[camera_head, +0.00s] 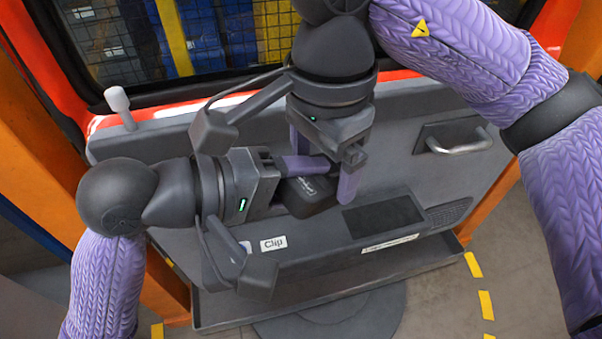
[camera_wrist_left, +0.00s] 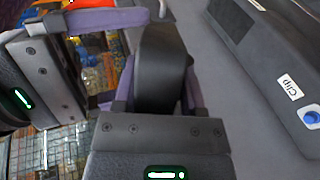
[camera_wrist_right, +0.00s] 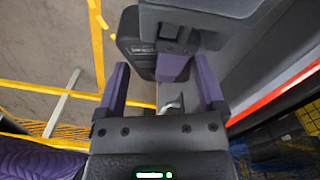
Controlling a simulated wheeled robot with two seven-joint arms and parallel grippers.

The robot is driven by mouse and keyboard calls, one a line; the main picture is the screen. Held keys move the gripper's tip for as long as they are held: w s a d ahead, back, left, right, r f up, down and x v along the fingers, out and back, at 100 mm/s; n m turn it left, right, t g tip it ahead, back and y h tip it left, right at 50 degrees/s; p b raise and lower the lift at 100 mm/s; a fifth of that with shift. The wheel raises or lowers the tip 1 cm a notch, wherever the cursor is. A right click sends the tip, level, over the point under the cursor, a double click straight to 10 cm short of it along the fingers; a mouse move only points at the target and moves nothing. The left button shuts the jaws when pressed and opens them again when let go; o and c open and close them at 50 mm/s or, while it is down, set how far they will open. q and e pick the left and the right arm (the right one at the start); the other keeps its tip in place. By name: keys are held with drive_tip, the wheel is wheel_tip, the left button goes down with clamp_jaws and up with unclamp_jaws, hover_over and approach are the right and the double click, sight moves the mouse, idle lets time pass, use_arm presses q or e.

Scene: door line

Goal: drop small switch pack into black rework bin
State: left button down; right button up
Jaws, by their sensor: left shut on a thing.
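The small switch pack (camera_head: 308,192) is a black, rounded block with small pale lettering. My left gripper (camera_head: 305,182) is shut on it and holds it in front of the grey door panel (camera_head: 415,100). The pack also fills the space between the left fingers in the left wrist view (camera_wrist_left: 161,65). My right gripper (camera_head: 322,168) reaches down from above, close beside the pack. In the right wrist view its fingers (camera_wrist_right: 162,80) are apart, with the pack (camera_wrist_right: 138,45) and a left finger beyond them. I cannot make out a black rework bin.
The door has a dark rectangular recess (camera_head: 383,214), a pull handle (camera_head: 460,140) and a "Clip" label (camera_head: 273,244). A blue button (camera_wrist_left: 310,117) sits near that label. A trough (camera_head: 330,298) runs along the door's bottom. Both arms crowd the middle; open floor (camera_head: 530,270) lies right.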

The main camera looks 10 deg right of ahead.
drive_tip(key=shift+o, duration=0.7)
